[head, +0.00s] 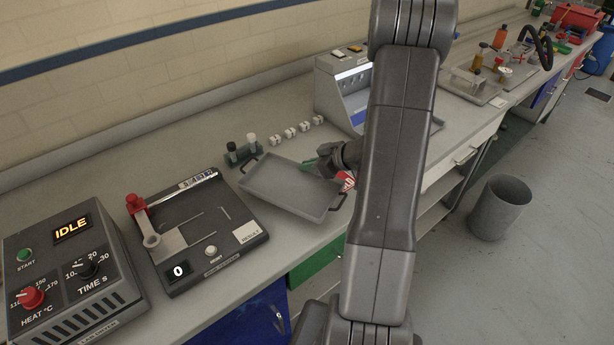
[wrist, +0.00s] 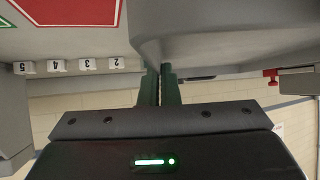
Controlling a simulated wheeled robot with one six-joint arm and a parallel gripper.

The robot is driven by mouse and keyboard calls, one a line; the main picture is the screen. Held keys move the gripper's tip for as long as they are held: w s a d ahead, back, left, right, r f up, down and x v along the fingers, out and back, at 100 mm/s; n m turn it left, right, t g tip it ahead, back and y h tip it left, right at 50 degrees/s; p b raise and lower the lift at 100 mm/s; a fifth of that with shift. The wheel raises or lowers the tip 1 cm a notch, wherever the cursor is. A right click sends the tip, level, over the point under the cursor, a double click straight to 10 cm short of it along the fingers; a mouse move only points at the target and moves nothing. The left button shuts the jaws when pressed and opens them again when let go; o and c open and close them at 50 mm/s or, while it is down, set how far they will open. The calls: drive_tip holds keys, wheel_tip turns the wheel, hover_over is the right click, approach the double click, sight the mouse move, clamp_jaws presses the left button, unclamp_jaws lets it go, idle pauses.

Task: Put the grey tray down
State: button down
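The grey tray (head: 290,187), shallow with a handle at each end, is at the bench's middle, right of the black tester. I cannot tell whether it rests on the bench or hangs just above it. My gripper (head: 312,164) is at the tray's far long side, towards its right end. In the wrist view the green fingers (wrist: 161,85) are close together at the tray's rim, and the tray's grey underside or wall (wrist: 215,35) fills the top middle. The fingers appear shut on the rim; the exact contact is hidden.
The black tester (head: 205,230) and an IDLE heater box (head: 70,270) stand left. A vial rack (head: 243,152) and numbered white blocks (head: 303,127) lie behind the tray. A grey-blue machine (head: 343,88) stands behind right. A red-and-white sign (head: 347,181) is partly hidden by my arm.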

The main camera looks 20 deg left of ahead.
sight(310, 174)
drive_tip(key=shift+f, duration=1.9)
drive_tip(key=c, duration=2.1)
unclamp_jaws()
drive_tip(key=shift+f, duration=0.2)
drive_tip(key=o, duration=0.4)
drive_tip(key=shift+r, duration=0.15)
drive_tip(key=shift+d+r, duration=0.1)
drive_tip(key=shift+r, duration=0.05)
drive_tip(key=v, duration=1.1)
drive_tip(key=shift+d+r, duration=0.25)
drive_tip(key=shift+d, duration=0.05)
